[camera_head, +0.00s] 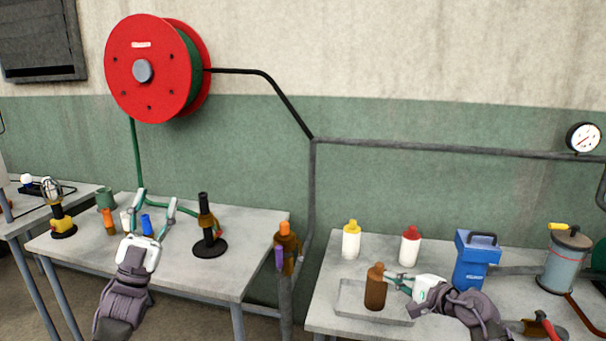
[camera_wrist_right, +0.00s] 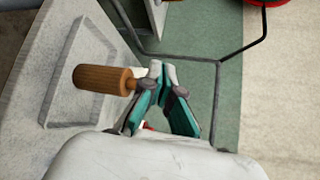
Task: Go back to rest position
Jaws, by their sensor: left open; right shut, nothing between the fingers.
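My left gripper (camera_head: 154,212) is open and empty, with its fingers spread above the left table (camera_head: 190,273). My right gripper (camera_head: 391,281) is shut above the right table (camera_head: 335,249), with its fingertips close to the neck of a brown bottle (camera_head: 375,290). The brown bottle stands upright in a shallow grey tray (camera_head: 346,307). In the right wrist view the closed fingers of the right gripper (camera_wrist_right: 156,70) are beside the top of the brown bottle (camera_wrist_right: 100,79); whether they touch it is unclear.
A yellow-capped white bottle (camera_head: 351,240), a red-capped bottle (camera_head: 409,246), a blue box (camera_head: 475,262) and a grey canister (camera_head: 565,262) stand near the right gripper. A gap separates the tables.

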